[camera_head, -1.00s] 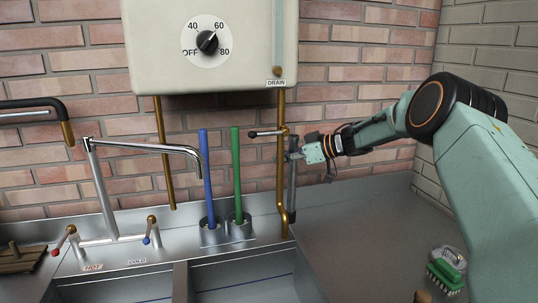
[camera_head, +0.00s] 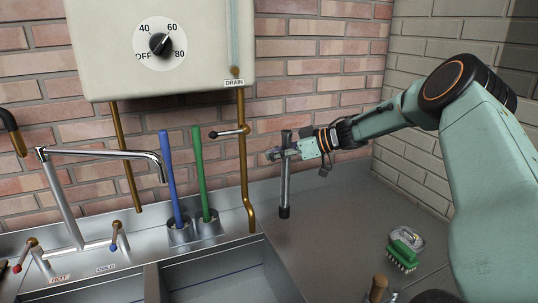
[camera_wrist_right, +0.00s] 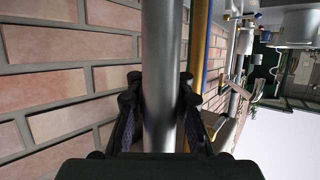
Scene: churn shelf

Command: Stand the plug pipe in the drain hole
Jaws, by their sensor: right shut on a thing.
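The plug pipe (camera_head: 285,184) is a slim grey metal tube with a dark lower end. It is upright in the head view, just right of the brass drain pipe, over the steel counter. I cannot tell whether its lower end touches the counter. My right gripper (camera_head: 284,150) is shut on its upper part. In the right wrist view the plug pipe (camera_wrist_right: 161,75) runs between the two fingers (camera_wrist_right: 160,100). The sink basins (camera_head: 215,270) are at the bottom of the head view. No drain hole shows; the basin floors are largely out of frame. My left gripper is not in view.
A brass drain pipe (camera_head: 243,165) with a lever valve hangs from the boiler (camera_head: 165,45). Blue (camera_head: 172,180) and green (camera_head: 199,175) rods stand in holders behind the sink. A swivel tap (camera_head: 100,154) reaches over the left. A green brush (camera_head: 403,255) lies on the right counter.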

